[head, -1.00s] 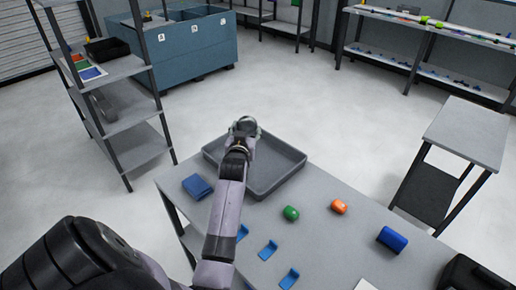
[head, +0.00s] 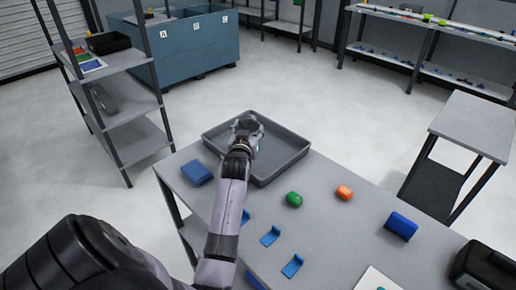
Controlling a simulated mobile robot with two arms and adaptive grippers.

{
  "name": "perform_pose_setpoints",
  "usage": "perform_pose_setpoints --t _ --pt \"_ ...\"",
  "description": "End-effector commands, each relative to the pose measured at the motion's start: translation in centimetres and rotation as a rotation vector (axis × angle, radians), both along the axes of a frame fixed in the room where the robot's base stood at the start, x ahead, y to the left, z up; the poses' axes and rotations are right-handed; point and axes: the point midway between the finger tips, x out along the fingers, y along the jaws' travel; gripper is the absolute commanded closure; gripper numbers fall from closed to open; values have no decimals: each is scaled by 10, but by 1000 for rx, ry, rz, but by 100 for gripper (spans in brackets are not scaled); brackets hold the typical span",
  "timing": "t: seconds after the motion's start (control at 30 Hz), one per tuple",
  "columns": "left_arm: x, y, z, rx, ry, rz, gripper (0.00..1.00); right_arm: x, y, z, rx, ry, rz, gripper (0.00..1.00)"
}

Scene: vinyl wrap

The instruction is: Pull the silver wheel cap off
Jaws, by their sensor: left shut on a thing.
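My left gripper (head: 246,126) is over the grey tray (head: 286,163) at the far left of the table, with its arm reaching in from the lower left. It is shut on a small rounded greyish thing at its tip. That thing is mostly hidden by the gripper and too small to identify surely as the silver wheel cap. No wheel shows clearly. I cannot tell whether the held thing touches the tray. My right gripper is not in view.
On the grey table (head: 330,235) lie a blue folded cloth (head: 197,173), a green piece (head: 294,199), an orange piece (head: 344,192), a blue block (head: 401,225) and several blue brackets. A black case (head: 485,268) is at the right. A shelf (head: 130,100) stands left.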

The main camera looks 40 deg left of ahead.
Motion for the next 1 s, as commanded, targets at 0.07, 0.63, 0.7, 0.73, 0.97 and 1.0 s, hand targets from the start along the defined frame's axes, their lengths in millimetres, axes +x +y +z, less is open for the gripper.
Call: perform_pose_setpoints --t 0.07,0.63,0.7,0.73,0.97,1.0 --pt "0 0 1 1 -1 0 80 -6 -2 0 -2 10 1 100" --pt "0 0 1 0 0 0 23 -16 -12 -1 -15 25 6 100" --pt "0 0 0 0 0 0 23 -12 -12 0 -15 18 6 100" --pt "-1 -1 0 0 0 0 23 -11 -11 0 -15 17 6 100" --pt "-23 -15 4 0 0 0 23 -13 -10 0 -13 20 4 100" --pt "-28 -19 5 0 0 0 23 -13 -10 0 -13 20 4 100"
